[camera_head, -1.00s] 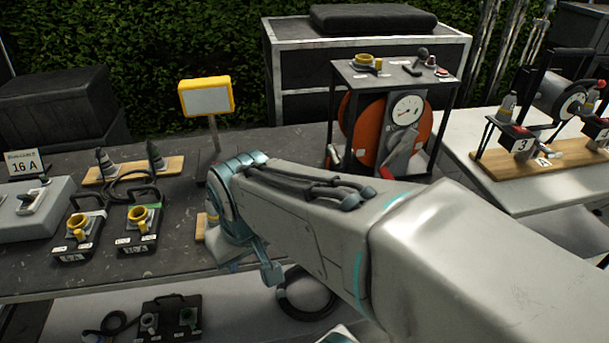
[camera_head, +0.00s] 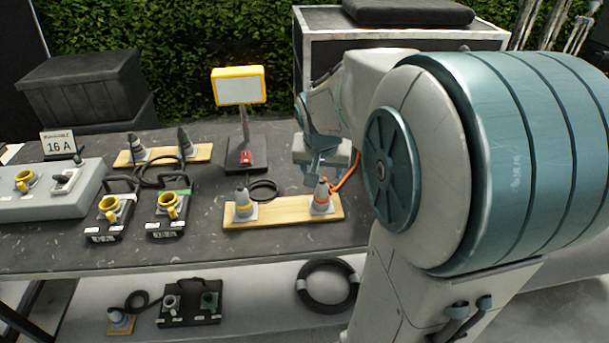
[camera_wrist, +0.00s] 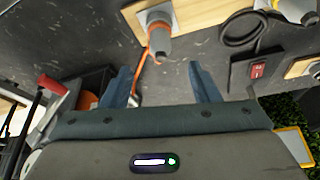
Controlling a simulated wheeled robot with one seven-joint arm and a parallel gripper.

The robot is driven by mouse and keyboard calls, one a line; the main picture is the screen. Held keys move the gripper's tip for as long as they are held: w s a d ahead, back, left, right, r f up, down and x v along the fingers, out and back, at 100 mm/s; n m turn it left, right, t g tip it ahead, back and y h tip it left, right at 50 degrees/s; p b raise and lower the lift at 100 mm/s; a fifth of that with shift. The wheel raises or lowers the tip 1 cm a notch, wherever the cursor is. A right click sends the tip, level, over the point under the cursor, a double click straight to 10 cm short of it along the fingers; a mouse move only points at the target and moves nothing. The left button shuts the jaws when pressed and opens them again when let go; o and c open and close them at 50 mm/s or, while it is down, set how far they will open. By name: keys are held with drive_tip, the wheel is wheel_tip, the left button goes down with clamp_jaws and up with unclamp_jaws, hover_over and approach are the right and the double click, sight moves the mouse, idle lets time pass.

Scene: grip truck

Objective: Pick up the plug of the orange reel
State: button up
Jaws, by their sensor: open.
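The plug with the orange cable (camera_head: 321,199) stands upright at the right end of a wooden board (camera_head: 283,210) on the dark table. It is grey with an orange band, and its orange cable runs back to the right. In the wrist view this plug (camera_wrist: 159,42) appears just beyond my fingertips, roughly centred between them. My gripper (camera_head: 316,172) is open and empty, close behind and above the plug, apart from it. Both fingers of my gripper (camera_wrist: 160,78) show in the wrist view. The orange reel is hidden behind my arm in the head view; part of it (camera_wrist: 88,101) shows in the wrist view.
A grey plug with a yellow band (camera_head: 244,204) stands at the board's left end. A yellow-framed sign (camera_head: 239,87) with a red switch (camera_head: 246,158) at its base stands behind. Socket boxes (camera_head: 168,215) fill the left; bare tabletop lies in front of the board.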

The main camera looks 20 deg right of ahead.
sight(322, 183)
drive_tip(key=x, duration=1)
drive_tip(key=shift+w+d+f+p, duration=0.1)
drive_tip(key=shift+f+p, duration=0.15)
drive_tip(key=shift+p, duration=0.05)
drive_tip(key=c, duration=1)
